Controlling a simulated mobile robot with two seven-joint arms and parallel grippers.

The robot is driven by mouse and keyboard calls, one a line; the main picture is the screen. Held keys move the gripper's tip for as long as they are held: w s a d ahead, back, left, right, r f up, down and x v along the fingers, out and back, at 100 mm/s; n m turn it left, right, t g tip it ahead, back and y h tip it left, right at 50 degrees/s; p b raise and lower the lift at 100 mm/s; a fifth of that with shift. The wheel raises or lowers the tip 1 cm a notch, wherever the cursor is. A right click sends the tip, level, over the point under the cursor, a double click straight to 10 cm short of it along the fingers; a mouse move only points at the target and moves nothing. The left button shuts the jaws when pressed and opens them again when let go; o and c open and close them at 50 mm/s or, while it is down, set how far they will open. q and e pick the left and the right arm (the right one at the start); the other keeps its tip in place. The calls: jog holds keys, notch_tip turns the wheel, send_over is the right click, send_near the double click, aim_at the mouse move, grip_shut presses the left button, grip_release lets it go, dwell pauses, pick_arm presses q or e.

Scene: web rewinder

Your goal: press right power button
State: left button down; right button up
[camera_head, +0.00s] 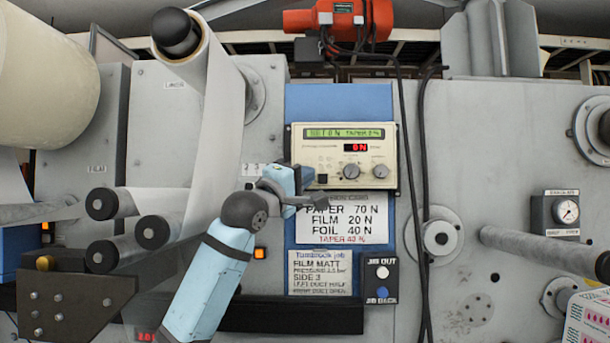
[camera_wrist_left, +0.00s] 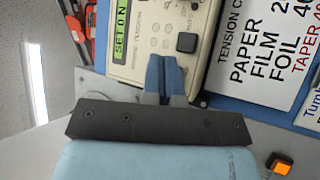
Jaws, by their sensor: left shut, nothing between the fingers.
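The cream tension controller (camera_head: 339,155) is on the blue panel, with a green display, a red readout and two round knobs. A small black square button (camera_head: 322,180) is at its lower left; it shows larger in the left wrist view (camera_wrist_left: 187,42). I cannot read a power label on it. My left gripper (camera_head: 302,177) is shut and empty at the controller's lower left edge. In the left wrist view its blue fingertips (camera_wrist_left: 162,58) overlap the controller's face, beside the black button; I cannot tell if they touch it. My right gripper is not in view.
An orange-lit button (camera_head: 260,253) is on the grey wall; another (camera_head: 47,226) is at far left. Rollers (camera_head: 135,230) are at left.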

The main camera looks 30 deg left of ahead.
pick_arm(q)
jog(key=shift+s, duration=0.1)
jog(key=s, duration=0.1)
jog(key=s+d, duration=0.1)
jog(key=s, duration=0.1)
jog(key=s+d, duration=0.1)
jog(key=s, duration=0.1)
jog(key=shift+s+d+b, duration=0.1)
jog(key=shift+s+b, duration=0.1)
jog(key=shift+b, duration=0.2)
jog(key=shift+f, duration=0.2)
